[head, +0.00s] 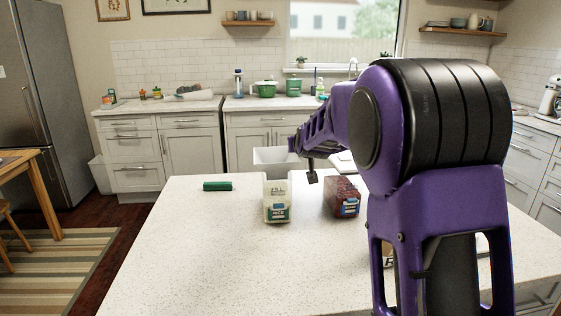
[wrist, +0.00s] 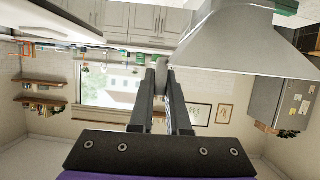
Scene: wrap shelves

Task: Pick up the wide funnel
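A pale, wide-mouthed vessel with flared sides (head: 272,158) shows in the head view behind the rice bag, its lower part hidden. It looks like the wide funnel, but I cannot be sure. A large grey flared shape, probably the same thing, fills the upper right of the upside-down wrist view (wrist: 235,45). My gripper (head: 313,175) is just to its right in the head view, above the counter.
A rice bag (head: 277,203) and a dark brown package (head: 343,197) stand on the speckled island counter (head: 190,240). A green roll (head: 217,186) lies at the left. My arm hides the counter's right part. The left and front of the counter are clear.

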